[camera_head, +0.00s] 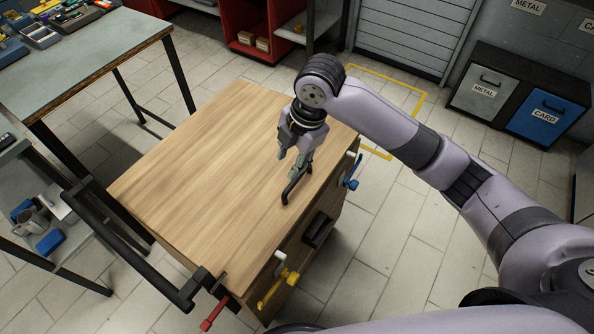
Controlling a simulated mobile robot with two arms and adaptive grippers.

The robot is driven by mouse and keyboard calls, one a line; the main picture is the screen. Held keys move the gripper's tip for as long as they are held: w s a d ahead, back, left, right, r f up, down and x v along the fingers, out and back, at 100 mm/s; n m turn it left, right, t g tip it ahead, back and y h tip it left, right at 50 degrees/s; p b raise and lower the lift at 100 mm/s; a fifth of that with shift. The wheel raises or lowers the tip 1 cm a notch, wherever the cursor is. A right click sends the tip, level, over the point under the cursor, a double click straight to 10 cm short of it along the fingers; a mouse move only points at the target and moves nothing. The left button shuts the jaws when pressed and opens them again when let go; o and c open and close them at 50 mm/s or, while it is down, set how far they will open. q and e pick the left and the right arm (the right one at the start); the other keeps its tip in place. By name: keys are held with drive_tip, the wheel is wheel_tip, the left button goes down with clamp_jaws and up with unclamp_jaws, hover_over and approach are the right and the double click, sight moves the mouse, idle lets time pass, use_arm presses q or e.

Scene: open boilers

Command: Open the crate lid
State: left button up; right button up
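The wooden crate (325,232) stands on the tiled floor in the middle of the view, with its flat wooden lid (205,165) closed. A black handle (296,187) stands up from the lid near its right edge. My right gripper (290,162) is above the lid at the far end of this handle. Its fingers look apart, with nothing seen between them. I cannot tell whether a finger touches the handle. Red (213,316), yellow (279,287) and blue (351,178) levers sit along the crate's near and right sides. My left gripper is not in view.
A black bar (130,248) runs along the crate's left side. METAL (484,90) and CARD (545,115) bins stand at upper right. Floor right of the crate is clear.

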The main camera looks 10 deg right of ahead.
sight(297, 177)
drive_tip(key=w+d+r+n+h, duration=0.1)
drive_tip(key=w+d+r+n, duration=0.1)
drive_tip(key=d+r+n, duration=0.3)
drive_tip(key=a+f, duration=0.1)
drive_tip(key=f, duration=0.4)
drive_tip(key=w+f+m, duration=0.1)
drive_tip(key=f, duration=0.5)
drive_tip(key=a+f+m+p, duration=0.1)
drive_tip(key=f, duration=0.4)
drive_tip(key=shift+w+a+f, duration=0.15)
drive_tip(key=shift+a+f, duration=0.1)
drive_tip(key=shift+a, duration=0.1)
drive_tip(key=shift+c, duration=0.4)
clamp_jaws()
